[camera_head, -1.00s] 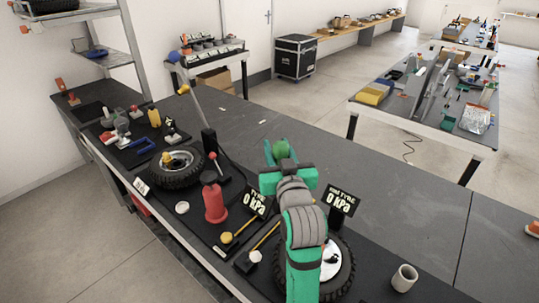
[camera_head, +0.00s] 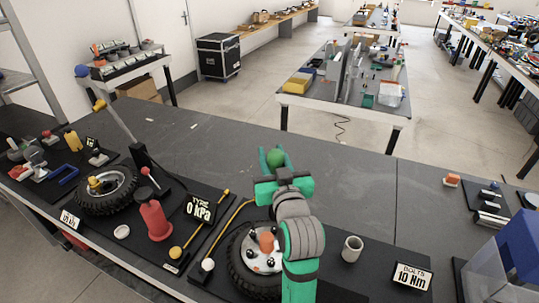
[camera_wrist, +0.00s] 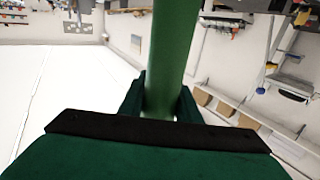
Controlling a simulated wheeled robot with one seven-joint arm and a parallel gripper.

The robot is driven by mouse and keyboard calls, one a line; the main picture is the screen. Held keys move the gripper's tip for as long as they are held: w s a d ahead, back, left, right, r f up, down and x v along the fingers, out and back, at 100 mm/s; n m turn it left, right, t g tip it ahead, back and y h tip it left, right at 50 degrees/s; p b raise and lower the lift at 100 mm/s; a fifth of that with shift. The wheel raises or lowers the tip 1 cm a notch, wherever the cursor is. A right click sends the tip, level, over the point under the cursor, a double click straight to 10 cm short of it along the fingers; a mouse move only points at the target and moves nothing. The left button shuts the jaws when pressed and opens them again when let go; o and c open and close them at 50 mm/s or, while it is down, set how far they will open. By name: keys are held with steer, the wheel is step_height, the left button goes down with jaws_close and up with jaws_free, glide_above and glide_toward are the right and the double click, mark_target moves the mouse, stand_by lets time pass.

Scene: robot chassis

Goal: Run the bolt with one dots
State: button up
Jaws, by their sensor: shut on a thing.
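My gripper (camera_head: 275,160) is shut on a green tool (camera_head: 276,157), whose rounded end shows between the fingers in the head view. In the wrist view the tool is a long green cylinder (camera_wrist: 178,50) standing up from between the fingers (camera_wrist: 162,100). A wheel with a black tyre (camera_head: 238,268) lies on the bench at the lower middle, partly hidden by my arm. Its pale hub (camera_head: 258,262) carries several dark bolts and an orange centre piece (camera_head: 266,242). Dots on the bolts are too small to tell. My gripper is above and beyond the wheel, apart from it.
A sign reading BOLTS 10 Nm (camera_head: 412,277) and a grey cup (camera_head: 352,249) stand right of the wheel. A blue and clear bin (camera_head: 490,270) is at the lower right. The bench's back middle is clear.

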steer(key=shift+r, duration=0.1)
steer(key=f, duration=0.5)
steer(key=shift+s+f, duration=0.2)
steer(key=shift+f, duration=0.1)
steer(key=shift+w+f, duration=0.15)
steer(key=shift+f, duration=0.05)
stand_by(0.8)
steer(key=shift+d+f, duration=0.1)
steer(key=shift+a+f, duration=0.1)
steer(key=shift+a, duration=0.1)
stand_by(0.6)
